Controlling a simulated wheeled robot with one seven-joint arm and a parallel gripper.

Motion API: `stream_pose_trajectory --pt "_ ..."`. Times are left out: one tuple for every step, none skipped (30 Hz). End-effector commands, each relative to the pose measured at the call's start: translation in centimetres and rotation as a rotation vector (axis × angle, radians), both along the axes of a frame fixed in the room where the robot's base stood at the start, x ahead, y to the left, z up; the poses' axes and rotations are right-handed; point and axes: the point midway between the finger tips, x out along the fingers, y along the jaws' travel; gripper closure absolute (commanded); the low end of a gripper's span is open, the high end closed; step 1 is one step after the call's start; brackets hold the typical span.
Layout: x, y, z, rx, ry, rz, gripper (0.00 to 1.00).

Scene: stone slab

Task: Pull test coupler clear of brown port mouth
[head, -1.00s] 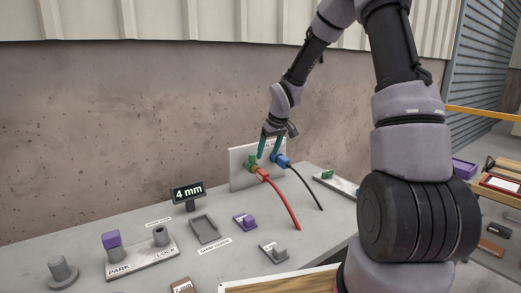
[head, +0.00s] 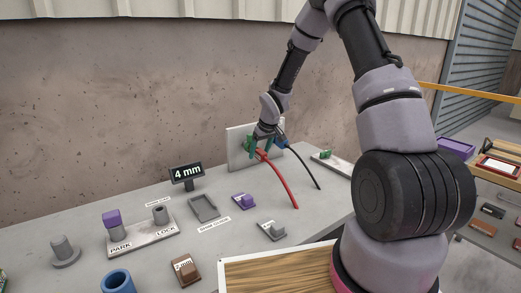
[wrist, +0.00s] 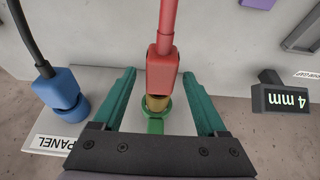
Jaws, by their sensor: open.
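The red coupler (wrist: 163,72), with a red cable, stands at the panel (head: 238,148). A brown-gold collar (wrist: 156,103) and a green ring (wrist: 153,112) show at its lower end in the wrist view; how deep it is seated I cannot tell. My gripper (wrist: 160,76) is open, with one teal finger on each side of the red coupler and visible gaps on both sides. In the head view my gripper (head: 260,145) is at the panel and hides part of the ports. The red coupler (head: 263,155) shows just below it.
A blue coupler (wrist: 60,90) with a black cable is close by, left of my left finger in the wrist view. A 4 mm display (head: 187,173), a grey tray (head: 204,208), purple and grey blocks and a park/lock stand (head: 140,234) are on the slab.

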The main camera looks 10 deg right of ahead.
Motion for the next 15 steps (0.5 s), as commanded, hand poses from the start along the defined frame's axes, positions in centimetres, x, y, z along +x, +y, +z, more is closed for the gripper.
stream_pose_trajectory --pt "0.0 -0.01 0.01 0.0 0.0 0.0 0.25" --pt "0.0 -0.01 0.01 0.0 0.0 0.0 0.25" --pt "0.0 -0.01 0.02 0.0 0.0 0.0 0.25" --pt "0.0 -0.01 0.02 0.0 0.0 0.0 0.33" --pt "-0.01 -0.02 0.01 0.0 0.0 0.0 0.44" --pt "-0.01 -0.02 0.01 0.0 0.0 0.0 0.59" --pt "-0.01 -0.02 0.01 0.0 0.0 0.0 0.71" --pt "-0.02 -0.02 0.02 0.0 0.0 0.0 0.82" --pt "-0.02 -0.02 0.02 0.0 0.0 -0.001 0.98" --pt "-0.02 -0.02 0.02 0.0 0.0 0.0 1.0" --pt "-0.02 -0.02 0.02 0.0 0.0 -0.001 1.0" --pt "0.0 -0.01 0.04 0.0 0.0 0.0 1.0" --pt "-0.01 -0.02 0.05 0.0 0.0 0.0 1.0" --pt "-0.03 -0.03 0.05 0.0 0.0 -0.001 1.0" --pt "-0.09 -0.06 0.05 0.0 0.0 0.0 1.0"
